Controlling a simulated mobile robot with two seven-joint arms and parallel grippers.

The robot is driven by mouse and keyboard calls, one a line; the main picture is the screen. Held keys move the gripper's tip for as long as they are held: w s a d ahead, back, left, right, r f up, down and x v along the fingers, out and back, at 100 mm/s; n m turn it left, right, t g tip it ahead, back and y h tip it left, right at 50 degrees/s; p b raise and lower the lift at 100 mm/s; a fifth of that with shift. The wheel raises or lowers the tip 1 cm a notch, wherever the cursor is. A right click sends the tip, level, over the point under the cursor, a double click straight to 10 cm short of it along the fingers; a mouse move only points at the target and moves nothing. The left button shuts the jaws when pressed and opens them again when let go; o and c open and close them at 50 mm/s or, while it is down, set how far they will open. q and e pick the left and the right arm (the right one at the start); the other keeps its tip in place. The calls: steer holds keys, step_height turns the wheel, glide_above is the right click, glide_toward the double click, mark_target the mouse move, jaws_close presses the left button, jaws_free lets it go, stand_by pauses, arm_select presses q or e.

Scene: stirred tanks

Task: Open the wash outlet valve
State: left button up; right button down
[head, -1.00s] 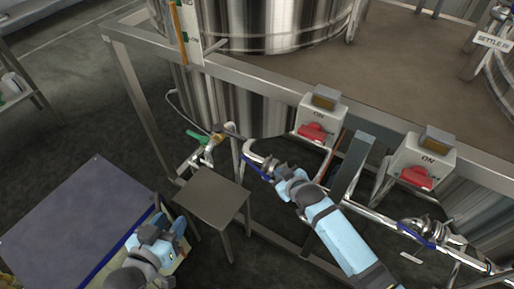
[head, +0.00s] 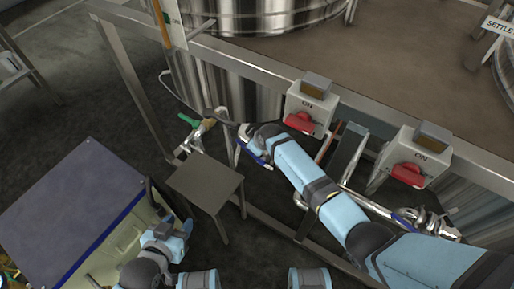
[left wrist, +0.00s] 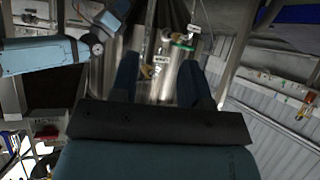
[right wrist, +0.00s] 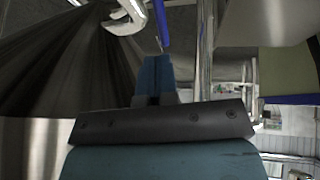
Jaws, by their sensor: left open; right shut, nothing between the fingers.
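Which valve is the wash outlet valve cannot be read. A blue valve handle (head: 257,154) is on the steel outlet pipe below the near tank (head: 240,85). My right gripper (head: 243,132) is at this pipe, close to the handle; its fingers are hard to make out there. In the right wrist view my right gripper (right wrist: 155,72) is shut and empty, with the blue handle (right wrist: 162,22) just beyond its tips; touching cannot be told. My left gripper (head: 170,200) is open and empty, low beside the blue-topped cabinet; its spread fingers show in the left wrist view (left wrist: 157,78).
A green-handled valve (head: 188,121) is left of the pipe. A small grey stand (head: 205,180) is in front. Two switch boxes with red handles (head: 300,122) (head: 408,174) hang on the frame rail (head: 240,62). The blue-topped cabinet (head: 75,210) fills the lower left.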

steer(key=b+x, duration=0.9)
steer(key=b, duration=0.2)
steer(key=shift+s+d, duration=0.1)
arm_select(q)
steer(key=w+d+r+t+h, duration=0.3)
steer(key=d+r+t+h, duration=0.1)
steer(key=r, duration=0.5)
steer(key=shift+d+t+h+b, duration=0.3)
steer(key=shift+d+t, duration=0.5)
steer(key=shift+t, duration=0.1)
steer(key=shift+w, duration=0.1)
